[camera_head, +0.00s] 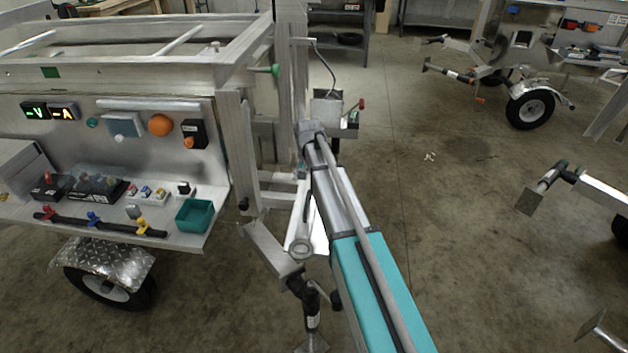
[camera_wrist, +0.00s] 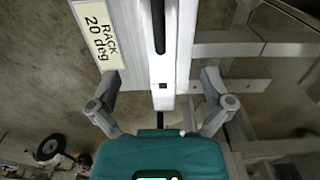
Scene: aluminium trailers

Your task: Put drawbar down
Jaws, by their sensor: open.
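In the wrist view, my gripper (camera_wrist: 160,82) is open, with one finger on each side of a pale metal bar (camera_wrist: 178,60) that has a dark slot. This looks like the drawbar, but I cannot be sure. Gaps show between the fingers and the bar. A cream label (camera_wrist: 97,33) reading "RACK 20 deg" is at its left. In the head view, my arm reaches forward beside the near trailer (camera_head: 215,170) and hides most of the gripper area.
The near trailer carries a panel with switches and a shelf with a teal tray (camera_head: 194,215). A jack-like leg (camera_head: 312,308) stands below the beam. A box with a red knob (camera_head: 345,112) is beyond my arm. Another trailer (camera_head: 530,95) stands back right. Open concrete floor lies between.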

